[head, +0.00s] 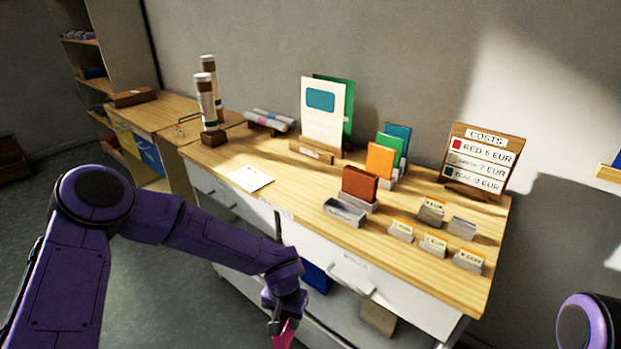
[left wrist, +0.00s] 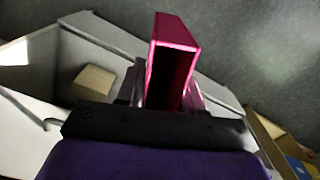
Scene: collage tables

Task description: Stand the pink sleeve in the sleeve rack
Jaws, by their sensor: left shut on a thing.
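The pink sleeve (head: 286,336) is in my left gripper (head: 277,324), low in front of the table's drawers and below the tabletop. In the left wrist view the pink sleeve (left wrist: 182,50) stands out from between the fingers of my left gripper (left wrist: 168,98), with an open, hollow side showing. The gripper is shut on it. A row of grey holders on the table carries upright sleeves: brown-red (head: 360,183), orange (head: 380,160), green and teal behind. The front grey holder (head: 345,212) looks empty. I cannot tell for sure that this row is the sleeve rack.
A wooden stand with a white card (head: 322,115) and a green one stands left of the row. Small labelled card holders (head: 433,243) and a costs sign (head: 482,158) are at the right. A white paper (head: 250,178) lies at the left; the wood around it is bare.

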